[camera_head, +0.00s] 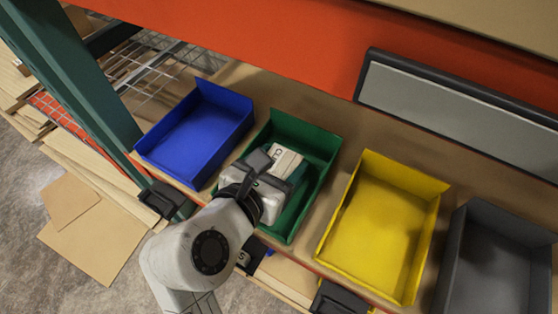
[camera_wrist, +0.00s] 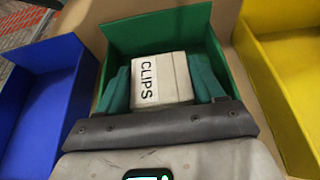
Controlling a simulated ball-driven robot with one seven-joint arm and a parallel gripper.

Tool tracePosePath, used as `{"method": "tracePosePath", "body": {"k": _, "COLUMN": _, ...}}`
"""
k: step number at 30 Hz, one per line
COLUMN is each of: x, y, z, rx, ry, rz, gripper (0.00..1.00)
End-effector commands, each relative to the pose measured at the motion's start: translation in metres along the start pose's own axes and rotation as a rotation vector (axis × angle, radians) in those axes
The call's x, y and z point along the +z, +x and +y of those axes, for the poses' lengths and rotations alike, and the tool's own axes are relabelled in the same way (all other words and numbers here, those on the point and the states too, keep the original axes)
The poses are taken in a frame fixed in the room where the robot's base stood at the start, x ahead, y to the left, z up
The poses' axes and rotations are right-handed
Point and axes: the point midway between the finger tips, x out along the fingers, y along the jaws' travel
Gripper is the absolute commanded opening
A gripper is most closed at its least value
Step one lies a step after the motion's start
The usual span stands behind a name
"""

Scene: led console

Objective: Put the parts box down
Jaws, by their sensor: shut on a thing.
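The parts box (camera_wrist: 166,82) is a small pale carton with a white label reading CLIPS. In the wrist view it sits between the two green fingertips of my gripper (camera_wrist: 163,86), which are shut on its sides. The head view shows the box (camera_head: 286,161) and my gripper (camera_head: 283,166) over the green bin (camera_head: 325,150), within its outline. The bin's back wall also shows behind the box in the wrist view (camera_wrist: 150,35). The underside of the box is hidden, so I cannot tell whether it touches the bin floor.
A blue bin (camera_head: 200,130) stands to the left of the green one. A yellow bin (camera_head: 380,225) and a dark grey bin (camera_head: 490,260) stand to the right. All three look empty. A teal post (camera_head: 75,75) rises at the left, and an orange beam (camera_head: 250,40) crosses behind.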

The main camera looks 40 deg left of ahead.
Motion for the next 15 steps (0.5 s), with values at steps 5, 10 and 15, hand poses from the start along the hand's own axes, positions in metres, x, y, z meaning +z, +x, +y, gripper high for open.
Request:
{"method": "tracePosePath", "body": {"k": 5, "x": 0.0006, "y": -0.0003, "z": 0.0, "rx": 0.0, "ry": 0.001, "rz": -0.001, "gripper": 0.35}}
{"method": "tracePosePath", "body": {"k": 10, "x": -0.0016, "y": 0.0006, "z": 0.0001, "rx": -0.001, "ry": 0.0, "rz": 0.0, "gripper": 0.7}}
{"method": "tracePosePath", "body": {"k": 15, "x": -0.0015, "y": 0.0005, "z": 0.0002, "rx": 0.0, "ry": 0.0, "rz": 0.0, "gripper": 0.86}}
